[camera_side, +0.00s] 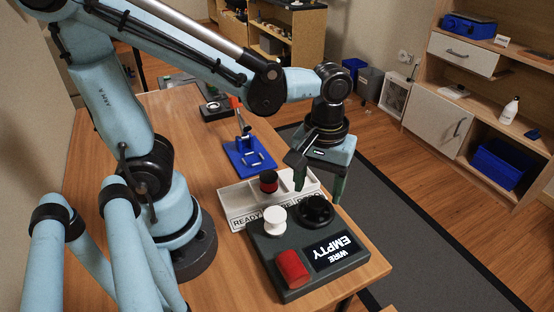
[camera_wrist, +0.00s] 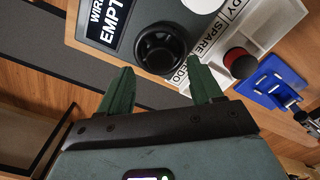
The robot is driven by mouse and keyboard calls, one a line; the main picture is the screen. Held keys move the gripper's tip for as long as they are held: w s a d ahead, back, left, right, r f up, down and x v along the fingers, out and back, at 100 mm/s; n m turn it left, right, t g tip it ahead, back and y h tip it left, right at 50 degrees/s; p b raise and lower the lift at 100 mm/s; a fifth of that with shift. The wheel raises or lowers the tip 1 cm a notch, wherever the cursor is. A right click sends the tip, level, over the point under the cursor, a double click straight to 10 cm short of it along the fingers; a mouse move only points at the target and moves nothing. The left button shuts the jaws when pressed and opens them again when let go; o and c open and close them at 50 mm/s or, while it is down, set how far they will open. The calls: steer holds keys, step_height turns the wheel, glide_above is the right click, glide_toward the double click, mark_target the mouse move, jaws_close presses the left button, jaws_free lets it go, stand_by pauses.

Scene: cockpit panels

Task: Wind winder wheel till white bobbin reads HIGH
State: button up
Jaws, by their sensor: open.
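The winder (camera_side: 284,266) is a dark box near the table's front right edge. Its display (camera_side: 335,252) reads "WIRE EMPTY", upside down in the side view. The black winder wheel (camera_side: 315,210) sits on its far right corner and shows in the wrist view (camera_wrist: 161,48). The white bobbin (camera_side: 274,221) stands on the winder beside the wheel; no wire is visible on it. In the wrist view the fingers (camera_wrist: 160,90) lie just short of the wheel.
A white labelled tray (camera_side: 240,205) with sections including "READY" and "SPARE" stands behind the winder, holding a dark red spool (camera_side: 268,182). A blue stand (camera_side: 248,156) and a black device (camera_side: 214,109) are farther back. The table edge lies close right of the winder.

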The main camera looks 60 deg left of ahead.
mark_target(316, 202)
steer(key=shift+f, duration=1.8)
steer(key=c, duration=1.1)
steer(key=shift+o, duration=0.2)
steer(key=shift+m, duration=0.4)
